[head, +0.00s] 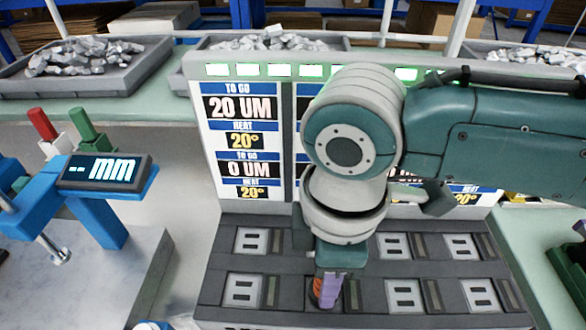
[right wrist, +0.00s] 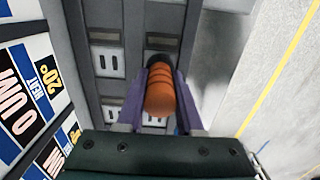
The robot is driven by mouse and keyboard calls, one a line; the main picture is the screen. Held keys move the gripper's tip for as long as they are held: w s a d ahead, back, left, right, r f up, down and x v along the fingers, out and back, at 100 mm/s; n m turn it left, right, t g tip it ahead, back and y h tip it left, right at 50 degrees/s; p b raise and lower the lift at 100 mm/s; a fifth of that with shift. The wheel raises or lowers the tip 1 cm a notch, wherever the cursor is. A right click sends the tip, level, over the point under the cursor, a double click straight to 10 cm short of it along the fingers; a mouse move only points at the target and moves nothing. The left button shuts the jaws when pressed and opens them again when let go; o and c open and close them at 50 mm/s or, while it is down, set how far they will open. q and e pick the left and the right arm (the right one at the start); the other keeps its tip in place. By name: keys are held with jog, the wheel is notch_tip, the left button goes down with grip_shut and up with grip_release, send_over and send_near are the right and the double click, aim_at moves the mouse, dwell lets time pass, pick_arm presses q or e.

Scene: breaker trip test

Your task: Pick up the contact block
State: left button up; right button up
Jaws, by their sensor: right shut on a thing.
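An orange rounded block with dark rings (right wrist: 160,92), which I take to be the contact block, sits between the purple fingers of my right gripper (right wrist: 160,100). The fingers are shut on its two sides. In the head view, my right gripper (head: 326,290) points down at the front row of the dark slotted panel (head: 375,268), and only a strip of the orange block (head: 316,287) shows beside a purple finger. A dark round part lies at the block's far end in the wrist view. I cannot tell whether the block is clear of the panel. My left gripper is not in view.
A display board (head: 243,140) stands behind the panel, partly hidden by my right arm. A blue gauge with an "mm" display (head: 104,171) stands at left, near red, white and green pegs. Trays of grey metal pieces (head: 85,75) line the back.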

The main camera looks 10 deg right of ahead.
grip_shut()
dwell(0.8)
